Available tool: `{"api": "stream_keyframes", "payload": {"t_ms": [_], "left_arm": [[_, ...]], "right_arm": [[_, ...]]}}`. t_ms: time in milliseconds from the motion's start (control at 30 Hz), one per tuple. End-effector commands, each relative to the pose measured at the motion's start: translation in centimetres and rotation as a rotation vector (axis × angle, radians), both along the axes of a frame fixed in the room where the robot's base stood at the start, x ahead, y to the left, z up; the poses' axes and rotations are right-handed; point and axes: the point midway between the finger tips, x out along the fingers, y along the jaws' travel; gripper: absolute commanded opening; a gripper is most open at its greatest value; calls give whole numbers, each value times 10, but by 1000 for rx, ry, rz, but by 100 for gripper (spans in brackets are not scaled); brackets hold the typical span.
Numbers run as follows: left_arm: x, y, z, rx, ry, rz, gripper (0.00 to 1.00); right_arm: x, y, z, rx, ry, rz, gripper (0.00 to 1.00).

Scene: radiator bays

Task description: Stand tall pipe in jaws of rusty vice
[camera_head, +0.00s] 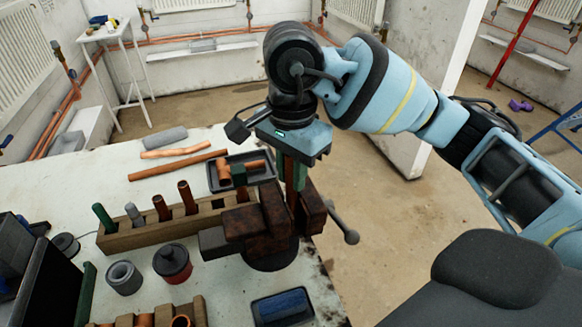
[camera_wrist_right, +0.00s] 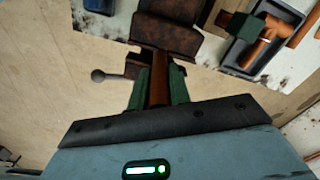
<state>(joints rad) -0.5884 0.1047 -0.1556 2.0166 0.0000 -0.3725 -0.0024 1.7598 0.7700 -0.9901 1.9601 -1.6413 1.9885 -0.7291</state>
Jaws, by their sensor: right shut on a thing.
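The rusty vice (camera_head: 258,222) stands at the right part of the white bench, with its handle (camera_head: 343,226) sticking out to the right. My right gripper (camera_head: 293,182) is directly above the vice, pointing down. Its green fingers are shut on an upright copper pipe (camera_head: 299,178). In the right wrist view the pipe (camera_wrist_right: 159,78) sits between the fingers, beside the vice's rusty jaw (camera_wrist_right: 166,37). The pipe's lower end is hidden by the jaws and fingers, so I cannot tell how deep it sits. My left gripper is not in view.
A wooden rack (camera_head: 150,236) with several upright pipes stands left of the vice. A dark tray (camera_head: 213,180) with copper fittings lies behind it. Open floor lies right of the bench.

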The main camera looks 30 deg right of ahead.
Motion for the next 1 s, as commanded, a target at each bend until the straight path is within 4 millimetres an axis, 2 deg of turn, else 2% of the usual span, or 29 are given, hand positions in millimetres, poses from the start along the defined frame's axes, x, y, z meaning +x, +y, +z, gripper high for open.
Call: {"api": "stream_keyframes", "payload": {"t_ms": [300,667,700,867,1000], "left_arm": [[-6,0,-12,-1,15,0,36],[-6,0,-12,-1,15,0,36],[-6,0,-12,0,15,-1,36],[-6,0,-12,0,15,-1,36],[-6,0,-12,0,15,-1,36]], "right_arm": [[0,0,-18,1,1,0,0],[0,0,-18,0,-1,-1,0],[0,0,-18,0,-1,-1,24],[0,0,-18,0,-1,0,45],[0,0,-18,0,-1,0,45]]}}
